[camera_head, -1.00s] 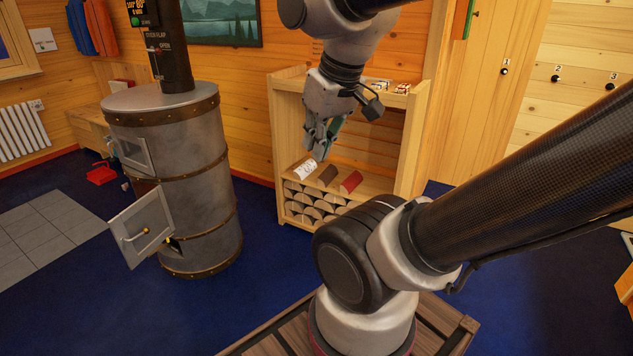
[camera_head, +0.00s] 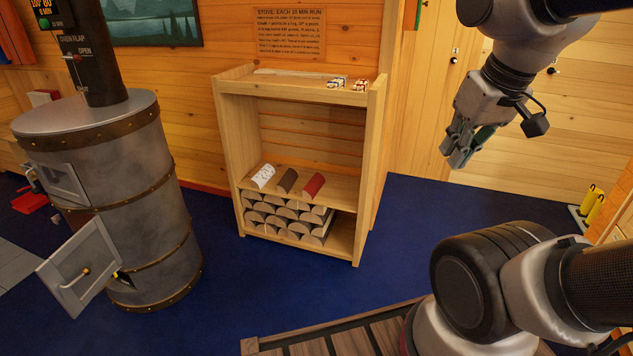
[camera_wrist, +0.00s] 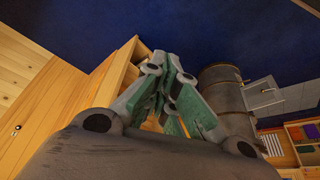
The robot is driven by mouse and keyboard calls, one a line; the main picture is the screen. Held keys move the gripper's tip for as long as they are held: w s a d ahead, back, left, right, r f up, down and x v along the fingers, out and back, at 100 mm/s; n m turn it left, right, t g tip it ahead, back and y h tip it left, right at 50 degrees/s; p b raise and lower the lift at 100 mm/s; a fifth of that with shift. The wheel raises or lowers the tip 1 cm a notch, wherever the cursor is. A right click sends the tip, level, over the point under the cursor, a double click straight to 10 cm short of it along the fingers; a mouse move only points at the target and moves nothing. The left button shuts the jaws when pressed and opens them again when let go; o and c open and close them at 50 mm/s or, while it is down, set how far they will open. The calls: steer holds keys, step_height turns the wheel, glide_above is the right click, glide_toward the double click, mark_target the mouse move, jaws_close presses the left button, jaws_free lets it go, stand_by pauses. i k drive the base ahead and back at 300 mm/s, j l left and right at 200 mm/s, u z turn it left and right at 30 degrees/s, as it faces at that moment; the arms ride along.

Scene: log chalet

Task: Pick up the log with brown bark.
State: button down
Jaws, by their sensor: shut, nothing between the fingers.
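The log with brown bark (camera_head: 287,181) lies on the middle shelf of a wooden rack (camera_head: 229,140). It is between a white-barked log (camera_head: 263,176) on its left and a red log (camera_head: 313,186) on its right. My gripper (camera_head: 455,160) is shut and empty, in the air to the right of the rack and apart from the logs. In the wrist view my gripper (camera_wrist: 172,65) shows its green-padded fingers drawn together. No log can be made out in the wrist view.
Several split logs (camera_head: 285,218) are stacked below the shelf. Two small boxes (camera_head: 347,83) sit on the rack's top. The stove (camera_head: 110,190) stands at left with its lower door (camera_head: 80,268) open. Blue floor (camera_head: 270,290) is clear before the rack.

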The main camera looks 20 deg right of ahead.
mark_target(284, 186)
steer(key=i+j, duration=0.1)
steer(key=i, duration=1.25)
steer(key=i+l, duration=0.1)
steer(key=i, duration=0.35)
steer(key=i+l, duration=0.15)
steer(key=i, duration=0.35)
steer(key=u, duration=0.05)
